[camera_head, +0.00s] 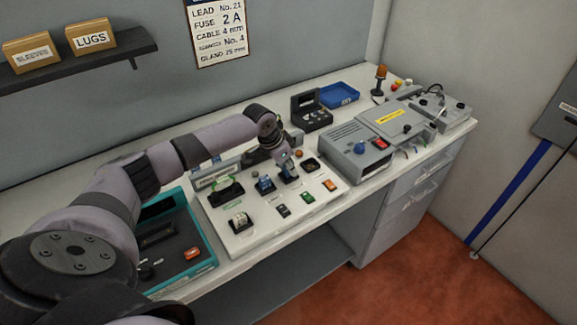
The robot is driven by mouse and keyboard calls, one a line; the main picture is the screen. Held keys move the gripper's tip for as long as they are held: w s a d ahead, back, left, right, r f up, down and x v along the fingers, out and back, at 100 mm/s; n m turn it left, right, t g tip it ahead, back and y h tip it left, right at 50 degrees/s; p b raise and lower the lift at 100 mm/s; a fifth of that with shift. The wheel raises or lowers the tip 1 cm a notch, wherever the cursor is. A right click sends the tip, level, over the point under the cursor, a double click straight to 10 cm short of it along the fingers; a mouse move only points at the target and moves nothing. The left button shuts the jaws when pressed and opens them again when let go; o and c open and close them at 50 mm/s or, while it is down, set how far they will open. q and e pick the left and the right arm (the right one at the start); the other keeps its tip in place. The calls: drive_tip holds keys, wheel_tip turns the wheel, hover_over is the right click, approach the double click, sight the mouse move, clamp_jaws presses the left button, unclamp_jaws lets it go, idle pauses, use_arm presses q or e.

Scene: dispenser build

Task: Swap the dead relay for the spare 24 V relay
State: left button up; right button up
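A white sloped board (262,236) on the bench carries several small parts. A clear-topped block on a black base (239,222) sits at its front left. A blue block (265,185) sits near the middle in a dark base. A dark part (289,174) is just right of it. Small black (283,211), green (308,198) and orange (329,185) pieces lie along the front. I cannot tell which part is the dead relay or the spare. My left gripper (284,163) points down over the dark part; its fingertips are too small to read. My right gripper is out of view.
A teal-framed unit (200,240) stands left of the board, close under my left arm. Behind are an open black case (312,112) and a blue tray (338,95). A shelf (80,60) holds two labelled boxes.

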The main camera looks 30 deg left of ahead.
use_arm(q)
drive_tip(key=o, duration=0.4)
drive_tip(key=shift+s+d+f, duration=0.1)
drive_tip(key=shift+s+f, duration=0.2)
drive_tip(key=shift+f, duration=0.25)
drive_tip(key=shift+w+f, duration=0.1)
drive_tip(key=shift+w, duration=0.05)
drive_tip(key=o, duration=0.4)
drive_tip(key=shift+o, duration=0.9)
drive_tip(key=shift+w+a+r, duration=0.15)
drive_tip(key=shift+a+r, duration=0.05)
drive_tip(key=shift+r, duration=0.05)
drive_tip(key=shift+r, duration=0.1)
drive_tip(key=shift+r+p, duration=3.5)
drive_tip(key=shift+p, duration=0.15)
